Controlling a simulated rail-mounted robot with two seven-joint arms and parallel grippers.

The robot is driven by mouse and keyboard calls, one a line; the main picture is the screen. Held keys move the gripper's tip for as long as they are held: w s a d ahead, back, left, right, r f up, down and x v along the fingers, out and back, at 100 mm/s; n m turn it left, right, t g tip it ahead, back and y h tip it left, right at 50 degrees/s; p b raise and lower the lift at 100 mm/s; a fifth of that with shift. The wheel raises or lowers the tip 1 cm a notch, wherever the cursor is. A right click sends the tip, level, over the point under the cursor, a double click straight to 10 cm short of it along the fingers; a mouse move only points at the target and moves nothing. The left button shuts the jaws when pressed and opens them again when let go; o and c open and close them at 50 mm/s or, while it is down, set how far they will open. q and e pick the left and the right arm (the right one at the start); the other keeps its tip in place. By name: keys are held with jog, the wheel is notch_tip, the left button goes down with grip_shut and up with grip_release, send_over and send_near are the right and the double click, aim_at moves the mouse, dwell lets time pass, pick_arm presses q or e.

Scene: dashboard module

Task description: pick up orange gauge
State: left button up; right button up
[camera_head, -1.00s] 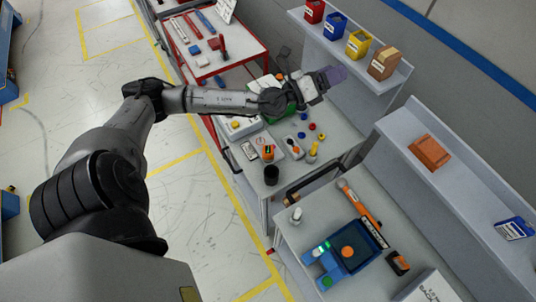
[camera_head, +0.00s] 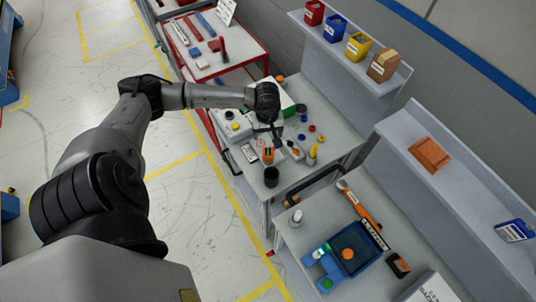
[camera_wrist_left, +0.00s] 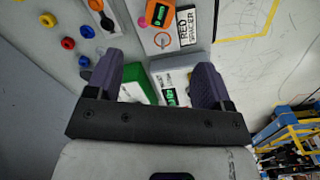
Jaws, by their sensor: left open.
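The orange gauge (camera_head: 267,154), a small orange block with a dark, green-lit display, sits on the grey workbench near its left edge. It also shows at the top of the left wrist view (camera_wrist_left: 160,13), partly cut off by the frame edge. My left gripper (camera_head: 268,134) is above the bench, close to the gauge on its far side in the head view. In the left wrist view its two fingers (camera_wrist_left: 157,78) are spread with nothing held between them; the gauge lies beyond the fingertips. My right gripper is not in view.
A green-and-white box (camera_wrist_left: 137,80) and a grey box (camera_wrist_left: 178,75) are beneath the fingers. A shelf (camera_head: 345,48) rises behind.

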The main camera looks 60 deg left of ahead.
aim_at(268, 151)
pick_arm(q)
jog(key=shift+m, duration=0.6)
notch_tip(268, 151, down, 9)
jog(key=shift+r+p, duration=0.2)
jog(key=shift+p, duration=0.35)
notch_tip(268, 151, down, 4)
jog(key=shift+f+p, duration=0.1)
jog(key=shift+p, duration=0.55)
jog(key=shift+f, duration=0.5)
